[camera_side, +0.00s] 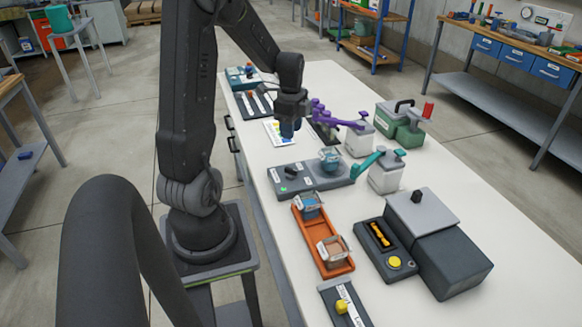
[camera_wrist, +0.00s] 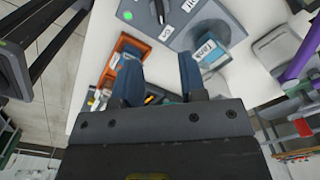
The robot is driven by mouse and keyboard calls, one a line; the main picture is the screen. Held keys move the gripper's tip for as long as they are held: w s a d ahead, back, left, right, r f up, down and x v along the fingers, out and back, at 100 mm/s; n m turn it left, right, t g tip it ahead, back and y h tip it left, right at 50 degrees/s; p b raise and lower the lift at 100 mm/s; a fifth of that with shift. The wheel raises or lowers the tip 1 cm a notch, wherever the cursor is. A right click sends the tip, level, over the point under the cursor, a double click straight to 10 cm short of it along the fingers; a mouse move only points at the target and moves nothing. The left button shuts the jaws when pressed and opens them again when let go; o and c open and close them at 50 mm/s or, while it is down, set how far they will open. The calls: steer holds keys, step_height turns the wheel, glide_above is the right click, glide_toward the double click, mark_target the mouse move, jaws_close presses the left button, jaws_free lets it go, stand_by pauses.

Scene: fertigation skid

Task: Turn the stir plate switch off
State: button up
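The stir plate (camera_side: 312,181) is a flat grey unit in the middle of the white bench. A black switch knob (camera_side: 291,171) sits on its left part, near white labels and a small green light (camera_side: 283,189). A teal vessel (camera_side: 330,158) stands on its right part. In the wrist view the stir plate (camera_wrist: 180,34) is at the top, with the knob (camera_wrist: 158,10) cut by the upper edge and the green light (camera_wrist: 127,15) beside it. My gripper (camera_side: 289,133) hangs above the bench behind the stir plate, apart from it. Its blue fingers (camera_wrist: 159,78) are spread and empty.
White bottles with purple (camera_side: 360,138) and teal (camera_side: 386,178) lever tops stand right of the stir plate. An orange tray (camera_side: 312,245) with small containers lies in front. A dark grey box (camera_side: 452,262) is at the front right.

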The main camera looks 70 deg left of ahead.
mark_target(291, 169)
step_height(291, 169, down, 14)
steer(key=shift+r, duration=0.15)
stand_by(0.3)
steer(key=shift+c, duration=0.4)
jaws_close()
